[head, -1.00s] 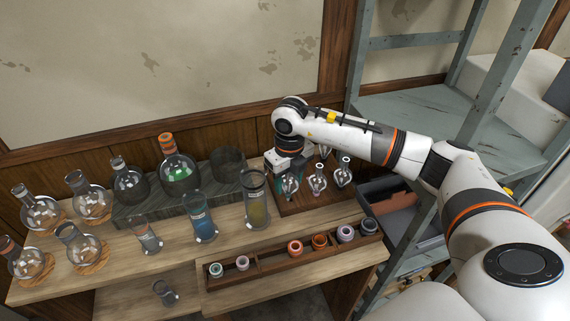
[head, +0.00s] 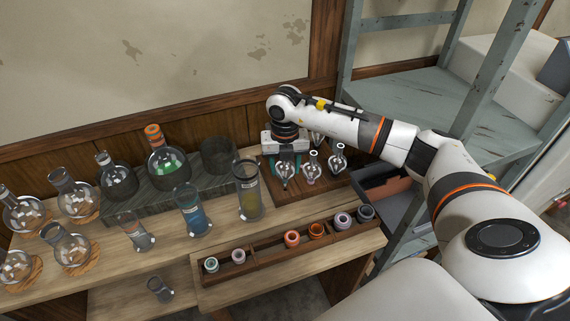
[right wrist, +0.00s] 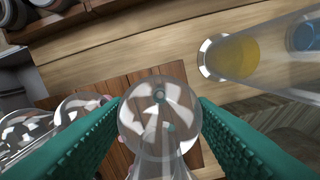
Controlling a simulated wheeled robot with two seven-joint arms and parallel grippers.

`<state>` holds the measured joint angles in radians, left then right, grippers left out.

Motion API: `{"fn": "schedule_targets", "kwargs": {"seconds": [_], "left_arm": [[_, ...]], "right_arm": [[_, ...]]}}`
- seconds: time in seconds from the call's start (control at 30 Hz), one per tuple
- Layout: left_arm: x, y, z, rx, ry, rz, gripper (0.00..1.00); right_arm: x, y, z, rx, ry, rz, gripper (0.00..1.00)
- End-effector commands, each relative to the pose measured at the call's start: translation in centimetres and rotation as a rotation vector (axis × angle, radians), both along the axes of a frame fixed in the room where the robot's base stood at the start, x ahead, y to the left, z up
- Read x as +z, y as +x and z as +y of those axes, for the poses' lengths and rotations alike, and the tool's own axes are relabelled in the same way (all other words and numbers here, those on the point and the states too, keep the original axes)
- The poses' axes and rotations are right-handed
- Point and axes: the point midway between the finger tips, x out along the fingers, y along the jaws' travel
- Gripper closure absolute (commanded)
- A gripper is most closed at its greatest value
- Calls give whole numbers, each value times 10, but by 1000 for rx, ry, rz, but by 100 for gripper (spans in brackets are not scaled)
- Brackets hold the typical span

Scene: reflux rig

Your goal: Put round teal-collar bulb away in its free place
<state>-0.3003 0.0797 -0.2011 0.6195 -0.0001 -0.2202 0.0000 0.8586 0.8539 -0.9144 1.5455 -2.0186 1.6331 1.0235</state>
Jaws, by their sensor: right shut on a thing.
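My right gripper (head: 286,170) is over the wooden board (head: 344,184) at the back right of the bench. Its teal-padded fingers are shut on a clear round glass bulb (head: 284,174). In the right wrist view the bulb (right wrist: 160,112) sits between the two pads, with small teal marks showing through the glass. Its collar is largely hidden, so I cannot tell its colour for sure. The bulb appears still at its place on the board. Two similar bulbs stand just right of it, the middle one (head: 312,168) and the right one (head: 337,160). My left gripper is out of view.
A cylinder with yellow liquid (head: 250,203) stands close left of the board. A wooden rack (head: 263,257) with several coloured rings lies in front. Round flasks and a dark stone block (head: 205,192) fill the left. A grey metal shelf (head: 420,92) rises at right.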

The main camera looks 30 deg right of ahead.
Motion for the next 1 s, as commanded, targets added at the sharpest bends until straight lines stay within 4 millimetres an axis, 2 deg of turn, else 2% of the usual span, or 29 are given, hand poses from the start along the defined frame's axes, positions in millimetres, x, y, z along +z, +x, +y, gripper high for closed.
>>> {"fn": "schedule_targets", "kwargs": {"seconds": [0.27, 0.6, 1.0], "left_arm": [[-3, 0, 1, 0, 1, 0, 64], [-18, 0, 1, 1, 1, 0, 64], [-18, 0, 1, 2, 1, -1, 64]], "right_arm": [[-3, 0, 0, 0, 0, 0, 67], [-24, 0, 0, 1, 0, 1, 67], [-25, 0, 0, 1, 0, 0, 67]]}}
